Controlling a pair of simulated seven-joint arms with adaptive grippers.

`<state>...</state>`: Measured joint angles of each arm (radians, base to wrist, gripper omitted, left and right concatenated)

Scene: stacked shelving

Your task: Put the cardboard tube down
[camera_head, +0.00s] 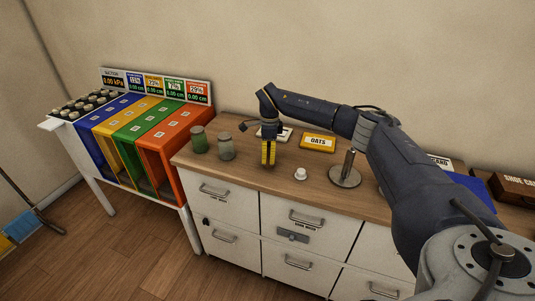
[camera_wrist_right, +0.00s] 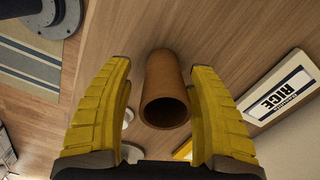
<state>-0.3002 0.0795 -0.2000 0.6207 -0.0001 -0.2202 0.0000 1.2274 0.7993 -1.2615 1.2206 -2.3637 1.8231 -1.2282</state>
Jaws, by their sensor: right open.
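The brown cardboard tube (camera_wrist_right: 162,75) lies between the fingers of my right gripper (camera_wrist_right: 160,85) in the right wrist view. Its open end faces the camera. The yellow fingers are spread, with a clear gap on the left side and a narrower one on the right. In the head view my right gripper (camera_head: 268,153) points down over the wooden counter (camera_head: 245,178), and I cannot make out the tube there. I cannot tell for certain whether the tube's far end touches the counter. My left gripper is not in view.
A white RICE box (camera_wrist_right: 280,92) is right of the tube. A yellow OATS box (camera_head: 318,143), two jars (camera_head: 226,146), a small white object (camera_head: 300,174) and a round metal stand (camera_head: 345,177) are on the counter. Coloured bins (camera_head: 165,150) stand left.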

